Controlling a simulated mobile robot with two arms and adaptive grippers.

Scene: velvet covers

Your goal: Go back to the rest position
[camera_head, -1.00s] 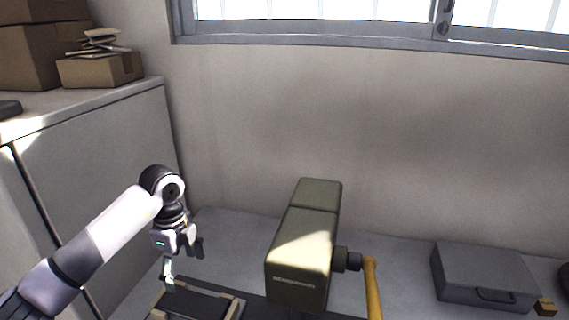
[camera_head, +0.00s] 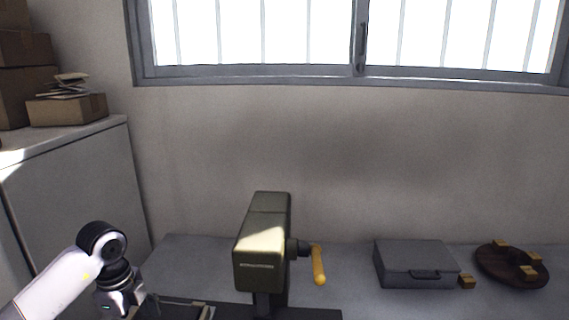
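My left gripper (camera_head: 141,306) is at the lower left of the head view, pointing down beside a dark tray-like frame with pale edges (camera_head: 186,302). Its fingers are small and partly cut off by the lower picture edge, so their opening is unclear. I cannot see anything held in it. My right gripper is not in the picture. An olive-green machine (camera_head: 262,240) with a yellow crank handle (camera_head: 318,265) stands on the grey bench, to the right of my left gripper and apart from it.
A grey lidded case (camera_head: 415,262) lies on the bench (camera_head: 345,255) to the right. Beside it are a small yellowish block (camera_head: 467,282) and a round dark wooden disc (camera_head: 497,267) with several blocks. A cabinet (camera_head: 75,185) with cardboard boxes (camera_head: 65,108) stands at left. A window is behind.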

